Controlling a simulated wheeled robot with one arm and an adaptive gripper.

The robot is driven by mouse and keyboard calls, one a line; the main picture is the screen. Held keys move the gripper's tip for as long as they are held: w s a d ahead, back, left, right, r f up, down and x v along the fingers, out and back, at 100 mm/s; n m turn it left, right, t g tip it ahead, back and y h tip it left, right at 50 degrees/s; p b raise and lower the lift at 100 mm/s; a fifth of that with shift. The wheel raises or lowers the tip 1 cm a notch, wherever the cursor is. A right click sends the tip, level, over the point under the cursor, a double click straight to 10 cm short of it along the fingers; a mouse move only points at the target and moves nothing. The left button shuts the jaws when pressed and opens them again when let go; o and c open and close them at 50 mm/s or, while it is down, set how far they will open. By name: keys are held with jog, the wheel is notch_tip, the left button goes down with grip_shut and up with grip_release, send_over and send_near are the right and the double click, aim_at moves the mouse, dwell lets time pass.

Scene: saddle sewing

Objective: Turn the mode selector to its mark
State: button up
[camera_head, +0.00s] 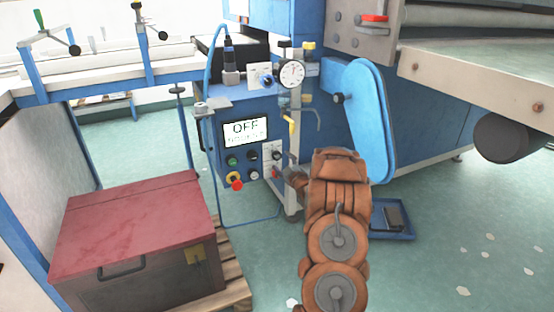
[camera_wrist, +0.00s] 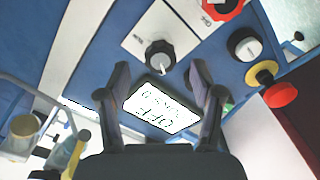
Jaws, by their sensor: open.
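The control panel (camera_head: 222,143) is the blue cabinet front with a lit display (camera_head: 245,131) reading OFF. In the wrist view, a black knob with a pale pointer line (camera_wrist: 160,57) sits on a white plate with small marks (camera_wrist: 140,38); it looks like the mode selector, but I cannot read its label. My gripper (camera_wrist: 158,76) is open, its two dark fingers on either side of this knob in the picture. I see no contact, and the gap in depth is unclear. In the head view my arm partly hides the gripper beside the panel.
Near the knob are a red knob (camera_wrist: 222,6), a black round control with a white bar (camera_wrist: 244,44) and a red emergency stop on yellow (camera_wrist: 279,94). A dial gauge (camera_head: 291,74) stands above. A red-lidded chest (camera_head: 130,220) is at left; a blue tray (camera_head: 405,234) lies on the floor.

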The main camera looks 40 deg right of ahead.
aim_at(278, 157)
jog(key=shift+b+x, duration=0.7)
jog(key=shift+x, duration=2.1)
jog(key=c, duration=1.2)
